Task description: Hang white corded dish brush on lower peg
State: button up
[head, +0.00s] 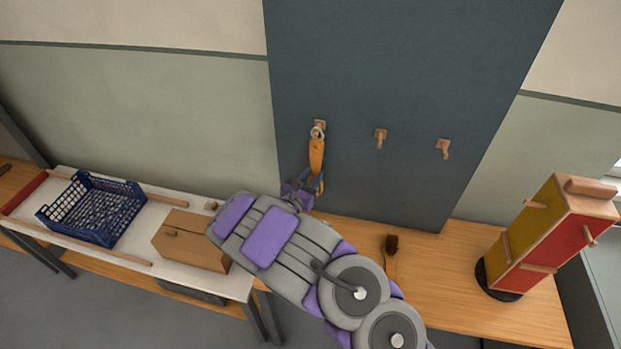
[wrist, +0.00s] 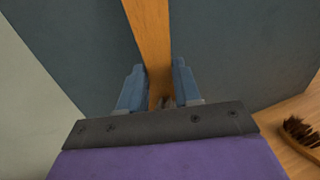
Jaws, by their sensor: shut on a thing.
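My gripper (head: 309,184) is shut on the orange-brown wooden handle of a brush (head: 317,155), in front of the dark panel. The handle also shows in the wrist view (wrist: 150,35), running upward between the two blue fingers (wrist: 158,84). A small whitish loop (head: 317,132) at the handle's top end is at the left peg (head: 320,123). I cannot tell whether the loop is around the peg or only in front of it. The brush's lower end is hidden by my gripper. A middle peg (head: 380,136) and a right peg (head: 444,147) are bare.
A dark-bristled brush (head: 391,244) lies on the wooden bench (head: 445,282), also in the wrist view (wrist: 299,131). A red and yellow block with pegs (head: 549,235) stands at right. A blue crate (head: 92,208) and a cardboard box (head: 190,240) are on the left table.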

dwell(0.4)
jog(key=o, duration=1.2)
jog(key=shift+c, duration=0.2)
jog(key=shift+s+a, duration=0.1)
jog(key=shift+s, duration=0.05)
jog(key=p+v, duration=0.2)
jog(key=v, duration=0.4)
jog(key=shift+s+a, duration=0.15)
jog(key=shift+s, duration=0.15)
dwell(0.6)
dwell(0.5)
